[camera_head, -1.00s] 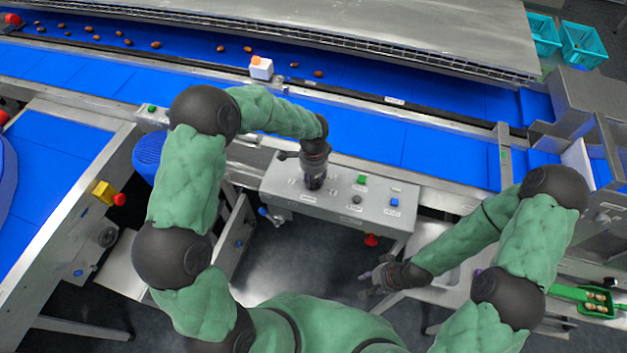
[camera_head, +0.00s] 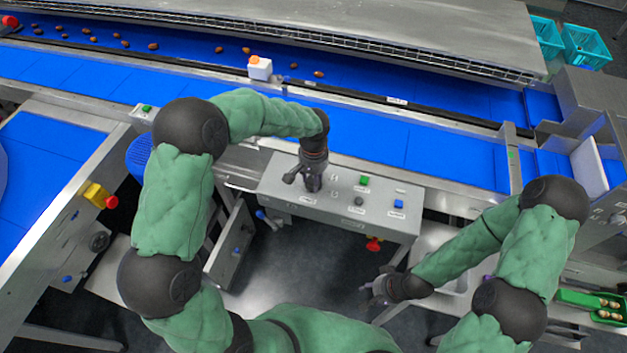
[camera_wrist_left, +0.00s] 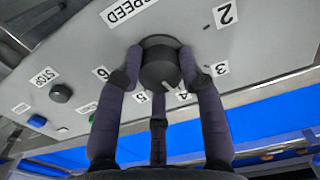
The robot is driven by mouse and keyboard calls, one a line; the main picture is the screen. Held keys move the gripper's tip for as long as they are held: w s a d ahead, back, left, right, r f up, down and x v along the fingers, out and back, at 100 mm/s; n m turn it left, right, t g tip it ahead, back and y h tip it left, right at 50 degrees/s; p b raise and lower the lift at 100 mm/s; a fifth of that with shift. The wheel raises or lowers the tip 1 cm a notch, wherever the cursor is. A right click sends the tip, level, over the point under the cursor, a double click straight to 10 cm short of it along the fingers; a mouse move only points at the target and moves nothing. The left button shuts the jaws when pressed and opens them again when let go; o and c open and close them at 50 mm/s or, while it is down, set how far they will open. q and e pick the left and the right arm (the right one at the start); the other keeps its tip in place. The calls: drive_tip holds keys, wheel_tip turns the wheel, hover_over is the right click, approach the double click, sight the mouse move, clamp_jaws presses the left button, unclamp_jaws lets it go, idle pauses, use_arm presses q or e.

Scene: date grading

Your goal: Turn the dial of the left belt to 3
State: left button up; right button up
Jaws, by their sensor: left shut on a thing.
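The dark round speed dial (camera_wrist_left: 160,66) shows in the left wrist view, with printed numbers around it and a SPEED label beside it. A pale mark on its edge sits between the labels 4 (camera_wrist_left: 182,95) and 5 (camera_wrist_left: 142,97). The label 3 (camera_wrist_left: 221,69) is further right. My left gripper (camera_wrist_left: 160,80) is shut on the dial, its fingers at either side. In the head view my left gripper (camera_head: 313,186) points down onto the control box (camera_head: 335,212) and hides the dial. My right gripper (camera_head: 374,292) is open and empty, low at the right.
The box also carries a green button (camera_head: 364,180), a blue button (camera_head: 398,203) and a dark STOP button (camera_wrist_left: 61,93). A red knob (camera_head: 374,244) juts below it. The blue belt (camera_head: 430,150) runs behind.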

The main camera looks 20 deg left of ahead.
use_arm(q)
drive_tip(key=n+b, duration=0.1)
drive_tip(key=n, duration=0.3)
drive_tip(key=shift+n+b, duration=0.7)
drive_tip(key=shift+n, duration=1)
drive_tip(key=o, duration=1.1)
drive_tip(key=shift+o, duration=0.2)
wheel_tip(320, 180, up, 12)
